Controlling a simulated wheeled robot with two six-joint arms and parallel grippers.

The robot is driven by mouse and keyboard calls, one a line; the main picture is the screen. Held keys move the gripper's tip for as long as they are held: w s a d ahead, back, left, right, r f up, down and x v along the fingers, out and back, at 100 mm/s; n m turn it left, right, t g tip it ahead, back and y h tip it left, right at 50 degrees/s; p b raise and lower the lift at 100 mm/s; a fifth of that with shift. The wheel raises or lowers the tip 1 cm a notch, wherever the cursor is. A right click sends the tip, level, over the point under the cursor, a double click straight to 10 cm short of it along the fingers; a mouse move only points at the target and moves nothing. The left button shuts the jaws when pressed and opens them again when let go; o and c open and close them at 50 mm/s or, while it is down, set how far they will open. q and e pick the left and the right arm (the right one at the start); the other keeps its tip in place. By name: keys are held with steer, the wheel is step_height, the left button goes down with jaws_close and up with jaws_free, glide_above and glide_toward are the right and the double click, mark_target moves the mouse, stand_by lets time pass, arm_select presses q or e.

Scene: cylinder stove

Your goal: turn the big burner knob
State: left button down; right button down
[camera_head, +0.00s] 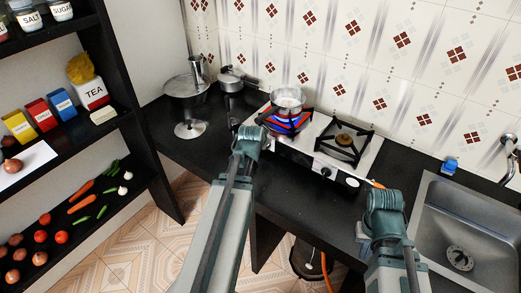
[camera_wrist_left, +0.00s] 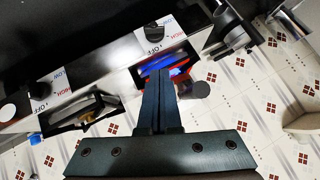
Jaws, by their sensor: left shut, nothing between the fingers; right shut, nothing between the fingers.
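The stove (camera_head: 300,158) has two burners. The left burner (camera_head: 285,122) is lit with a blue flame; the right burner (camera_head: 345,142) is unlit. A dark knob (camera_head: 327,173) sits on the front panel below the right burner. The left wrist view shows two knobs, one (camera_wrist_left: 152,32) near the flame and one (camera_wrist_left: 40,90) farther left. I cannot tell which is called big. My left gripper (camera_head: 262,130) is at the stove's left front; its shut fingers (camera_wrist_left: 158,95) are empty and apart from both knobs. My right gripper (camera_head: 384,192) is shut and empty, right of the stove.
Metal pots (camera_head: 232,78) stand at the back left of the black counter (camera_head: 180,150). A sink (camera_head: 465,225) is at the right. A shelf (camera_head: 130,150) with food stands at the left.

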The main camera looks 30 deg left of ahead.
arm_select(q)
steer(key=s+a+f+b+x, duration=0.1)
steer(key=b+x, duration=0.9)
steer(key=x, duration=0.2)
steer(key=shift+s+a+f, duration=0.15)
steer(key=shift+f, duration=0.35)
steer(key=shift+a, duration=0.1)
steer(key=shift+a+h+p, duration=0.25)
steer(key=shift+h+p, duration=0.15)
steer(key=shift+h, duration=0.2)
